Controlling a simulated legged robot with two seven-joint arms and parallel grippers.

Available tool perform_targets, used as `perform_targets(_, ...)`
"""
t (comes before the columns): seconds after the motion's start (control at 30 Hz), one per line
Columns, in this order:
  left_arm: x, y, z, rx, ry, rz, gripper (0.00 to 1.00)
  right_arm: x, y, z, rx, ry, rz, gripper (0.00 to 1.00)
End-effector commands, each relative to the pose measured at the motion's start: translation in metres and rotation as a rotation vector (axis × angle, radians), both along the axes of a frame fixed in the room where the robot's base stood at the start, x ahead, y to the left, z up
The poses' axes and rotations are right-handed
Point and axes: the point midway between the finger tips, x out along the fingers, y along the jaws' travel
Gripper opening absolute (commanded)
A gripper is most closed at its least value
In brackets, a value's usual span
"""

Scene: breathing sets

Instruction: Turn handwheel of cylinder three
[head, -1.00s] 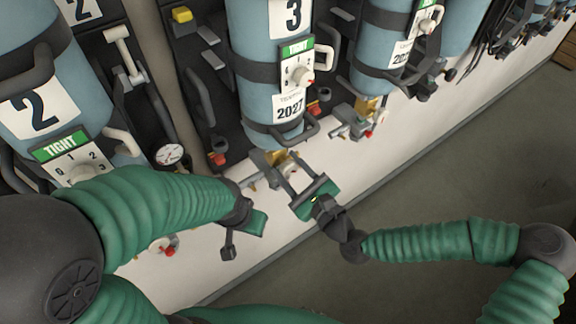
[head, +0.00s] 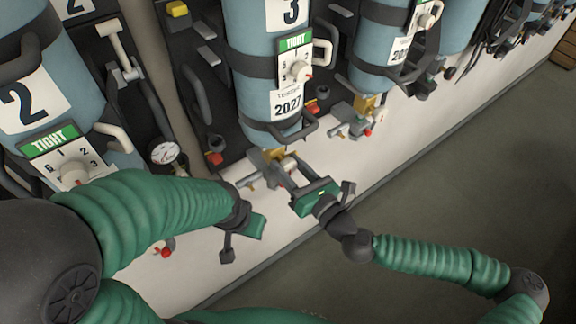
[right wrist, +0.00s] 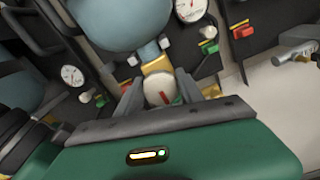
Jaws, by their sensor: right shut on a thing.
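Cylinder three (head: 252,70) is a light blue bottle with a "3" label, a green "TIGHT" tag and a "2027" label. Its brass valve (head: 266,157) sits at its lower end. My right gripper (head: 280,172) reaches up to this valve from below. In the right wrist view, the white handwheel (right wrist: 160,89) with a red mark lies between the two grey fingers, below the brass body. The right gripper is shut on the handwheel. My left gripper (head: 241,236) hangs to the left, apart from the valve; its finger gap is unclear.
Cylinder two (head: 52,100) stands at the left, partly behind my left arm. Another blue cylinder (head: 375,62) stands to the right with its own valve (head: 366,105). A round gauge (head: 165,153) is left of cylinder three. The floor at lower right is clear.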

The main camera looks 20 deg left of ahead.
Motion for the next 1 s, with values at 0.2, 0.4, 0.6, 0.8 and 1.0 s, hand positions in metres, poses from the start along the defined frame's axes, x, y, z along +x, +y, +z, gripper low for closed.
perform_targets(0.2, 0.0, 0.0, -0.0012, 0.0, 0.0, 0.0, 0.36, -0.001, 0.0004, -0.0056, 0.01, 0.032, 0.003, 0.04)
perform_targets(0.4, 0.0, 0.0, -0.0012, 0.0, 0.0, 0.0, 0.36, -0.0007, 0.0003, -0.0055, 0.012, 0.033, 0.002, 0.04)
perform_targets(0.6, 0.0, 0.0, -0.0012, 0.0, 0.0, 0.0, 0.36, -0.0004, 0.0002, -0.0048, 0.012, 0.031, 0.002, 0.52)
perform_targets(0.8, 0.0, 0.0, -0.0009, 0.0, 0.0, 0.0, 0.36, -0.0002, 0.0, -0.0026, 0.014, 0.026, 0.0, 0.66)
perform_targets(1.0, 0.0, 0.0, -0.0012, 0.0, 0.0, 0.0, 0.36, -0.0006, -0.0007, -0.0016, 0.014, 0.023, -0.001, 0.66)
